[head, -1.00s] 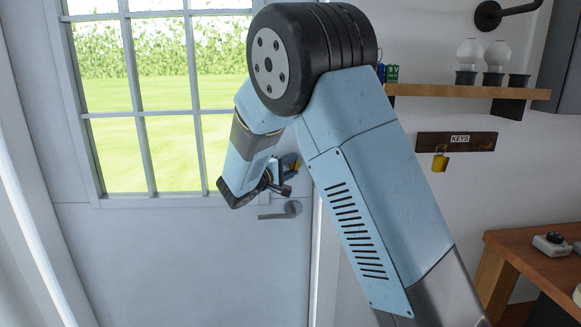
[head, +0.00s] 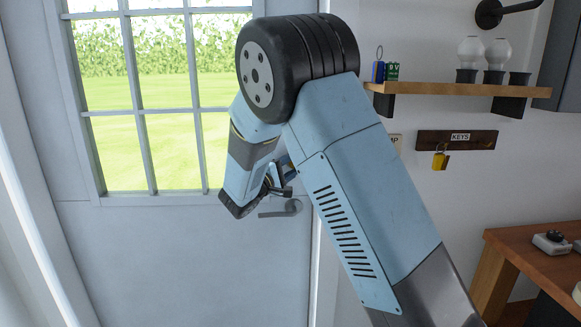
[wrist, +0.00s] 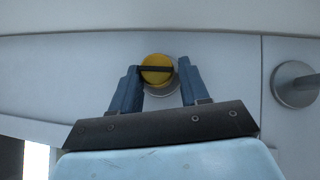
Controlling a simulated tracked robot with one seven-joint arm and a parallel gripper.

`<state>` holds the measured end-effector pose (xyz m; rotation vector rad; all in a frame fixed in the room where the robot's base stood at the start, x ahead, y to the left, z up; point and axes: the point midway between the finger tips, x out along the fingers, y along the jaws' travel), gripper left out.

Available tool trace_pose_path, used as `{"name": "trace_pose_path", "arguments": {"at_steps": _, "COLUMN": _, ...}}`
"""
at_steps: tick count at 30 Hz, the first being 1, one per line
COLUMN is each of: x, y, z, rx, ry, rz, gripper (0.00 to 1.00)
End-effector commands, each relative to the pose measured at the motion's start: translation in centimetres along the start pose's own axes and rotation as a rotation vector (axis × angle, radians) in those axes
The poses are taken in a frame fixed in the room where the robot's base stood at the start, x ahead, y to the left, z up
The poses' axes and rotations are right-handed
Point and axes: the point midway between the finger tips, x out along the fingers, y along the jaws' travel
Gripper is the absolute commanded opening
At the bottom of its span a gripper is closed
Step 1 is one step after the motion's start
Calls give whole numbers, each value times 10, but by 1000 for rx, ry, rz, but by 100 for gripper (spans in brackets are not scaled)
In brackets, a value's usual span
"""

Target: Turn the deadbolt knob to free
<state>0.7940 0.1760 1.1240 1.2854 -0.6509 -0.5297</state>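The deadbolt knob (wrist: 157,70) is a round yellow piece with a dark bar lying level across its face in the wrist view. A pale round plate (wrist: 162,90) shows behind it on the door. My gripper (wrist: 160,82) has its two blue fingers apart, one on each side of the knob. The left fingertip is very close to the knob and a narrow gap shows at the right; I cannot tell whether either touches. In the head view my gripper (head: 282,182) is at the door's right side, and the knob is hidden by the gripper and arm.
A grey lever handle (head: 290,207) sits just below the gripper on the door (head: 180,260); in the wrist view it is at the right (wrist: 297,84). A shelf (head: 450,90), key rack (head: 480,140) and wooden table (head: 540,262) are to the right.

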Motion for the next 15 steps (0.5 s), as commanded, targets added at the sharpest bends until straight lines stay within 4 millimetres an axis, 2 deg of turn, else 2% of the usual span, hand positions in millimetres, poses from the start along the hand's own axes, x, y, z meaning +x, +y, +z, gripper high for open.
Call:
{"name": "trace_pose_path", "arguments": {"at_steps": 1, "x": -1, "y": -1, "z": -1, "rx": -2, "ry": 3, "rz": -1, "gripper": 47}}
{"name": "trace_pose_path", "arguments": {"at_steps": 7, "x": 0, "y": 0, "z": 0, "rx": 0, "ry": 0, "rz": 1, "gripper": 65}}
{"name": "trace_pose_path", "arguments": {"at_steps": 15, "x": -1, "y": 1, "z": 0, "rx": 1, "ry": -2, "rz": 2, "gripper": 65}}
